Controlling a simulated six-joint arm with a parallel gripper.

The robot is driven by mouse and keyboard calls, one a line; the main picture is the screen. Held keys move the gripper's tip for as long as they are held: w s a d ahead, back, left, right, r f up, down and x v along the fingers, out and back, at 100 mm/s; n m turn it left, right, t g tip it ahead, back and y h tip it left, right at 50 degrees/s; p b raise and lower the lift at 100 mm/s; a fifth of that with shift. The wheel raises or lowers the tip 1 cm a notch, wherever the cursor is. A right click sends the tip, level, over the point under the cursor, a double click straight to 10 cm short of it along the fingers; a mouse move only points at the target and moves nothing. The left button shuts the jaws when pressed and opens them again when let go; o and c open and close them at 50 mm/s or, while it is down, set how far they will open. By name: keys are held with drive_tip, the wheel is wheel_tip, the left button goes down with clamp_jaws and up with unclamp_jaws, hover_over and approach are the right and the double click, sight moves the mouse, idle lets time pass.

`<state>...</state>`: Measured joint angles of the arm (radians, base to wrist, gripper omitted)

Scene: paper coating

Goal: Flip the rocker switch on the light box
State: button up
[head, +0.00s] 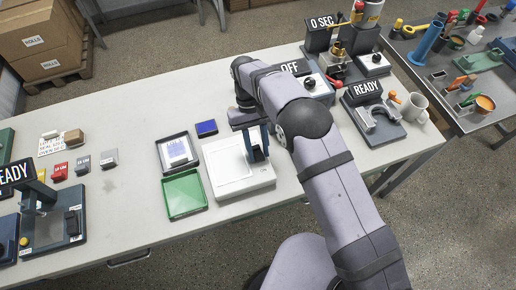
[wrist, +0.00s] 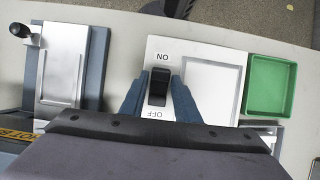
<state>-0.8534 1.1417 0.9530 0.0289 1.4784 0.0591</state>
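The light box (head: 222,187) is a white slab on the bench in the head view, with a pale panel (wrist: 212,90) beside its switch in the wrist view. The black rocker switch (wrist: 158,86) stands between the printed words ON and OFF. My gripper (wrist: 159,76) has its two blue-grey fingers apart, one on each side of the switch. Whether they touch it or hover above it, I cannot tell. In the head view my gripper (head: 258,156) is over the right part of the light box and hides much of the switch. Which way the rocker is tipped is unclear.
A green tray (head: 185,194) and a dark-framed tray (head: 178,152) lie left of the light box, with a blue pad (head: 207,128) behind. Devices with OFF (head: 290,68) and READY (head: 367,89) signs stand to the right. The bench front is clear.

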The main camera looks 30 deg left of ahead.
sight(256, 148)
drive_tip(key=shift+o, duration=0.9)
drive_tip(key=shift+w+a+r+b, duration=0.25)
drive_tip(key=shift+r+b, duration=0.2)
drive_tip(key=b+v, duration=0.1)
drive_tip(key=v, duration=0.2)
drive_tip(key=shift+w+r, duration=0.1)
drive_tip(key=shift+r, duration=0.25)
drive_tip(key=shift+b+v, duration=0.3)
drive_tip(key=shift+v, duration=0.95)
